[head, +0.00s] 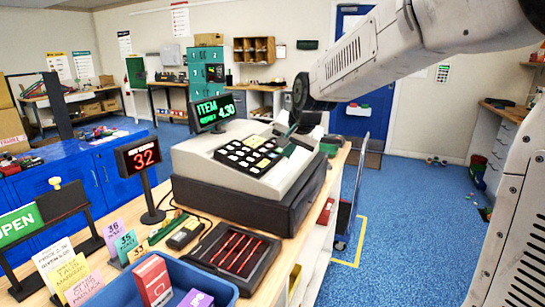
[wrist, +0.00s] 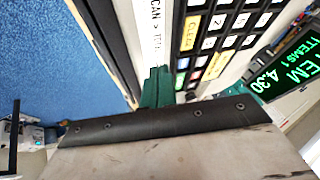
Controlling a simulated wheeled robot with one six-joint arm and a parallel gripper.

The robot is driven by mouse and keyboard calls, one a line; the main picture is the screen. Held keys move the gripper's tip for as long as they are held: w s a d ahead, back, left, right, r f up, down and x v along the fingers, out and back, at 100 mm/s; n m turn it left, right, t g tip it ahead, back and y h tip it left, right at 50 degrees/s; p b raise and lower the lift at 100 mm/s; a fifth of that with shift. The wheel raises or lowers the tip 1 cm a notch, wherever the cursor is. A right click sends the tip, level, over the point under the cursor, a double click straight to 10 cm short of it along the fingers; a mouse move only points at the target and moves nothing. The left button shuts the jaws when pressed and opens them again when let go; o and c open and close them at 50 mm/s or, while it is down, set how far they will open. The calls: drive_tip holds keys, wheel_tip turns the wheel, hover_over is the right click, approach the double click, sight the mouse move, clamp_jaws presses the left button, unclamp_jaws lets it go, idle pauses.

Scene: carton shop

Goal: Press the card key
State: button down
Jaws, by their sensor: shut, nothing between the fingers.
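The grey cash register (head: 215,160) stands on the wooden counter with a black keypad (head: 250,155) of mostly white keys on its sloped top. In the wrist view the keypad (wrist: 207,45) shows a yellow key marked CLEAR (wrist: 190,32) and a wide yellow key (wrist: 215,66). I cannot read a card label on any key. My gripper (wrist: 157,82) has green fingers, shut and empty, beside the keypad's edge. In the head view it is over the keypad's right side, partly hidden by my arm. I cannot tell whether the fingertips touch a key.
The register's green-lit display (head: 213,111) reads ITEM 4.30. A red 32 sign (head: 140,154) stands left of the register. A black tray with red strips (head: 236,252) and a blue bin (head: 120,290) are in front. Blue floor (head: 400,220) lies open at right.

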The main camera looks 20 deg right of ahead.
drive_tip(key=w+r+m+t, duration=0.3)
drive_tip(key=w+r+m, duration=0.1)
drive_tip(key=w+r, duration=0.2)
drive_tip(key=shift+w+d+r+t, duration=0.4)
drive_tip(key=shift+w+d, duration=0.05)
drive_tip(key=shift+w, duration=0.3)
drive_tip(key=shift+f, duration=0.1)
drive_tip(key=shift+w+a+f, duration=0.2)
drive_tip(key=shift+f, duration=1.2)
drive_tip(key=shift+w+a+f, duration=0.25)
drive_tip(key=shift+f, duration=1.15)
drive_tip(key=shift+w+a+f, duration=0.2)
drive_tip(key=shift+f, duration=1.2)
drive_tip(key=shift+f, duration=0.1)
drive_tip(key=shift+a+f, duration=0.1)
drive_tip(key=shift+f, duration=0.25)
